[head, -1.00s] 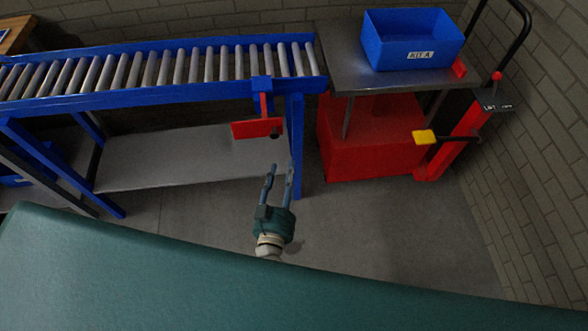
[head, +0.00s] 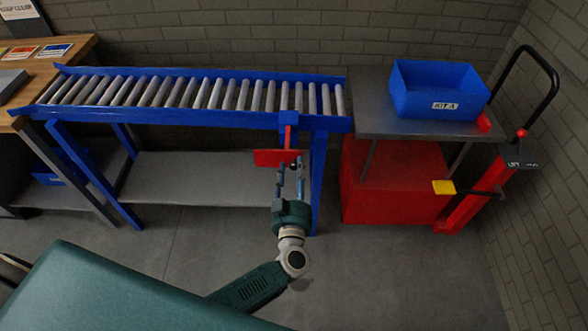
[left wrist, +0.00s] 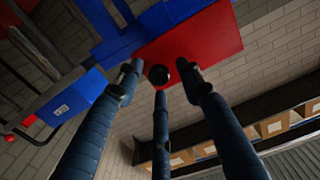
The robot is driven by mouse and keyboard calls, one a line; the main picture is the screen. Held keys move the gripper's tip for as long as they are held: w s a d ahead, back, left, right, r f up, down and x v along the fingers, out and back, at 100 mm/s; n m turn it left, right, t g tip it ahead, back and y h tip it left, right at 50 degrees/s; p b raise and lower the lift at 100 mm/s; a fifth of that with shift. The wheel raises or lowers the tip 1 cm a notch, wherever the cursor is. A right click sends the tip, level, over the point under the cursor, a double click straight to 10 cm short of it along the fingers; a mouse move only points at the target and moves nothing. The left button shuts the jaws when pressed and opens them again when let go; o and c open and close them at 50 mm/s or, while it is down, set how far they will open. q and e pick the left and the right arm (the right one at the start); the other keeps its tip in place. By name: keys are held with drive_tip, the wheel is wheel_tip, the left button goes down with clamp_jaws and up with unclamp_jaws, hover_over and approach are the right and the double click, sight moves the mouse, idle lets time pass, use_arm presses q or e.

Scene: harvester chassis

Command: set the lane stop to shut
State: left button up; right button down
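The lane stop (head: 268,157) is a red plate with a red upright, hanging from a blue bracket (head: 289,119) at the right end of the roller conveyor's front rail. In the left wrist view the red plate (left wrist: 215,32) fills the top, with a round black knob (left wrist: 158,75) on it. My left gripper (head: 289,166) is open, its fingertips at the right part of the plate. In the left wrist view its three fingers (left wrist: 160,82) are spread around the knob; I cannot tell whether any touches it. My right gripper is not in view.
The blue roller conveyor (head: 200,118) runs left from the lane stop. A grey table (head: 372,125) to the right bears a blue labelled bin (head: 440,92). A red lift (head: 470,200) with a black handle and yellow pedal stands there. A wooden bench (head: 75,55) is at left.

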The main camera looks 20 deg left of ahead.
use_arm(q)
drive_tip(key=shift+w+a, duration=0.1)
drive_tip(key=shift+w, duration=0.15)
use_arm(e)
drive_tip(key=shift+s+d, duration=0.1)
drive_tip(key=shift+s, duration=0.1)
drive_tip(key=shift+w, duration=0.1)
